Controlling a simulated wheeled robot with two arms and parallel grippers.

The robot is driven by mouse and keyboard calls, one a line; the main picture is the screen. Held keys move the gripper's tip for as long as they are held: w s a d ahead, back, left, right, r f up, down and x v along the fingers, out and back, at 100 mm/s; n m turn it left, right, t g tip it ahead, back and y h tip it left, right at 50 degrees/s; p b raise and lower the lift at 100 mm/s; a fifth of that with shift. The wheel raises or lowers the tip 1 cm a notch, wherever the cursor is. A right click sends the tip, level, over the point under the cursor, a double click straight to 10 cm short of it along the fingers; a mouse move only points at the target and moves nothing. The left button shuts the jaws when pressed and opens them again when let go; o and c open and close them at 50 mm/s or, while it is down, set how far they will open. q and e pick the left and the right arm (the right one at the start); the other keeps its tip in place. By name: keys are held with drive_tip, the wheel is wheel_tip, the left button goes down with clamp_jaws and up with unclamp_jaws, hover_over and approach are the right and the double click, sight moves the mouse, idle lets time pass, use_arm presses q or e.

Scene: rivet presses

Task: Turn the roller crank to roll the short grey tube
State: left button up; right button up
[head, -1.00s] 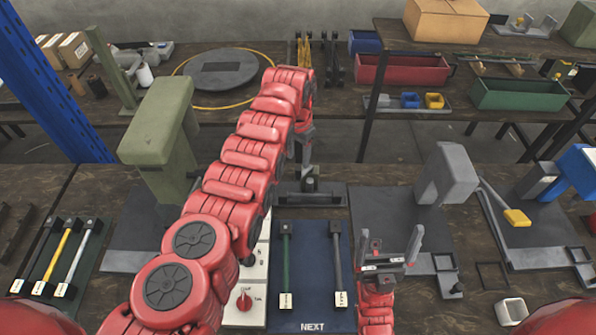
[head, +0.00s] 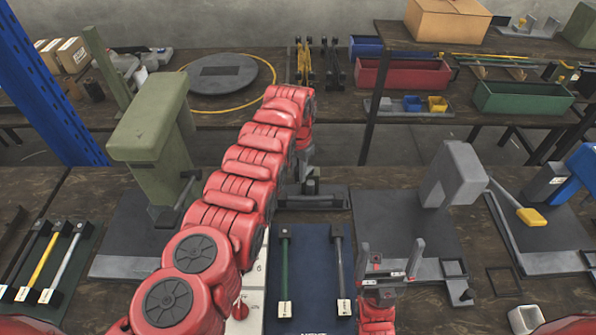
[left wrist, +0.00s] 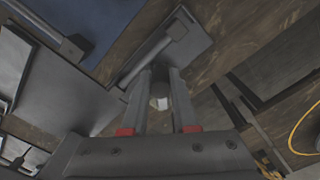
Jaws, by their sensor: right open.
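A grey tube (head: 341,270) with a pale tag lies beside a green one (head: 285,270) on the blue mat (head: 313,300); which grey tube the task means is not clear. A small dark device with a bar (head: 312,200), perhaps the roller, stands behind the mat. My left gripper (head: 306,160) is over it, mostly hidden by my arm. In the left wrist view, its fingers (left wrist: 160,98) point at a grey bar on a plate (left wrist: 160,50), with a small pale piece between them; a grip is not clear. My right gripper (head: 391,262) is open and empty, right of the mat.
A green press (head: 150,130) stands left and a grey press (head: 455,180) right. A yellow-handled lever (head: 528,215) is farther right. A rack with several rods (head: 50,260) lies far left. A pale panel with a red knob (head: 240,308) borders the mat.

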use_arm(q)
clamp_jaws()
idle(1.0)
